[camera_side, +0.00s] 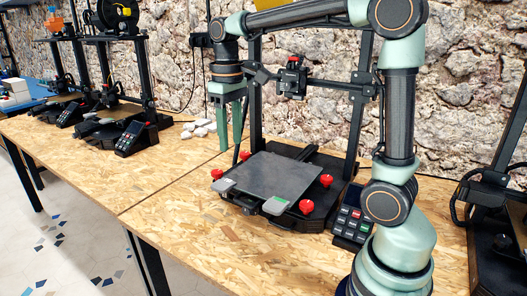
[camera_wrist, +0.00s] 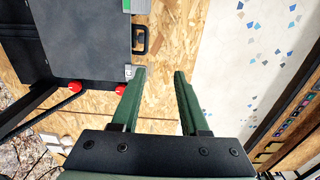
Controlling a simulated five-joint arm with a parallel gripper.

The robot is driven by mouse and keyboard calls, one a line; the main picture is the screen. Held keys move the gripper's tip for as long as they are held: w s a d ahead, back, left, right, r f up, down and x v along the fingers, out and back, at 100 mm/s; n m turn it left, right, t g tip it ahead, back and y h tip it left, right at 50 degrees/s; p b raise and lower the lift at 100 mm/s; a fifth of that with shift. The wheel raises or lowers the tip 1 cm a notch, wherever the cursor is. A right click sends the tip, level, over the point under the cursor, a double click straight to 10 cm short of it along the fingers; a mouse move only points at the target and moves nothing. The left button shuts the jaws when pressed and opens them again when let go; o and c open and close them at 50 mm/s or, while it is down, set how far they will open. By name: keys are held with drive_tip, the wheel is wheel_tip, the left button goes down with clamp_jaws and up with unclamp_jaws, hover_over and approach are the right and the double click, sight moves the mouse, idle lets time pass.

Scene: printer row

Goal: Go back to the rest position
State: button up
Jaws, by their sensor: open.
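My gripper (camera_wrist: 160,75) is open and empty in the wrist view, its two green fingers apart over the wooden table. In the side view my gripper (camera_side: 222,150) hangs down at the left of the nearest printer, beside the printer's bed plate (camera_side: 270,175). The fingertips appear apart from the plate.
Red knobs (camera_side: 307,207) stand around the bed. A keypad (camera_side: 351,224) sits right of the printer. More printers (camera_side: 125,120) stand farther left, and one (camera_side: 497,200) is at the right edge. White stones (camera_side: 199,128) lie by the wall. The table front (camera_side: 190,222) is clear.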

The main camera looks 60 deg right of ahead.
drive_tip(key=s+a+f+t, duration=0.2)
drive_tip(key=s+t, duration=0.3)
drive_tip(key=s, duration=0.4)
drive_tip(key=shift+a+f+t, duration=0.3)
drive_tip(key=shift+a+f, duration=0.1)
drive_tip(key=shift+a, duration=0.45)
